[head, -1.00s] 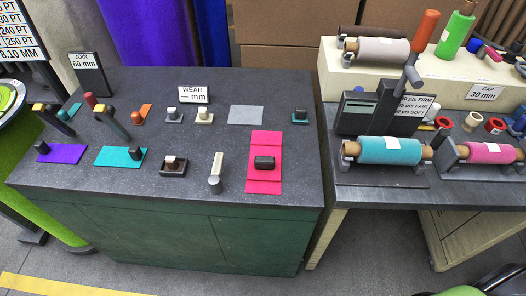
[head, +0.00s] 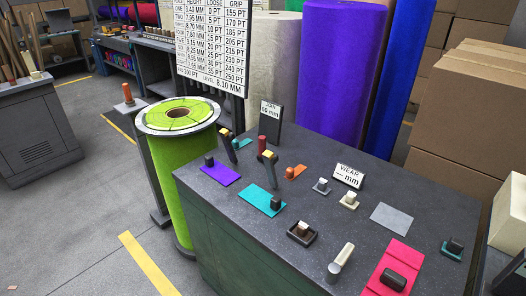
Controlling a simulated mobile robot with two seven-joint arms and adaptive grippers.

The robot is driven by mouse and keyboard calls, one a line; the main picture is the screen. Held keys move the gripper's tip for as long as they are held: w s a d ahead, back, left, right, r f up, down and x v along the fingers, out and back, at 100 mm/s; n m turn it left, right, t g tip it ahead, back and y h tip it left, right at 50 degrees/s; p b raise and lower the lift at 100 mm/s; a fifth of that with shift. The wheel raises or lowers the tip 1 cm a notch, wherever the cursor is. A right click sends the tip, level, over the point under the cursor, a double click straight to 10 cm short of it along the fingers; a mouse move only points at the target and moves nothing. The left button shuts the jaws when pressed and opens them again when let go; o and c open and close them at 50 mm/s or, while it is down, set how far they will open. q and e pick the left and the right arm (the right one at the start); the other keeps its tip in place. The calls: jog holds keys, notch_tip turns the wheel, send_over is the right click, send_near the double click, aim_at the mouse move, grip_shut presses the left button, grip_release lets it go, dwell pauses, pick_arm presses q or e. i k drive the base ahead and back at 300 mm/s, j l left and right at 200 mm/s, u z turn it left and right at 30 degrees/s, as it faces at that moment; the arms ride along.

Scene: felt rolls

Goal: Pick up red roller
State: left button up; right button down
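A small upright red cylinder (head: 262,143) stands on the dark bench top near the JOIN sign, behind a dark tool with a yellow top (head: 268,157). I cannot tell whether it is the red roller. Another upright piece with an orange-red top (head: 127,93) stands on a post left of the large green roll. A pink-red mat (head: 407,256) with a dark block (head: 393,280) on it lies at the bench's right end. Neither of my grippers is in view.
The dark bench (head: 300,215) holds purple and teal felt pieces and several small blocks. The large green roll (head: 176,180) stands against its left end. Tall purple (head: 340,70) and white rolls and cardboard boxes (head: 475,100) stand behind. Grey floor is open at left.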

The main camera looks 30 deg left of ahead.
aim_at(262, 139)
jog(key=j+z, duration=0.95)
jog(key=z, duration=0.2)
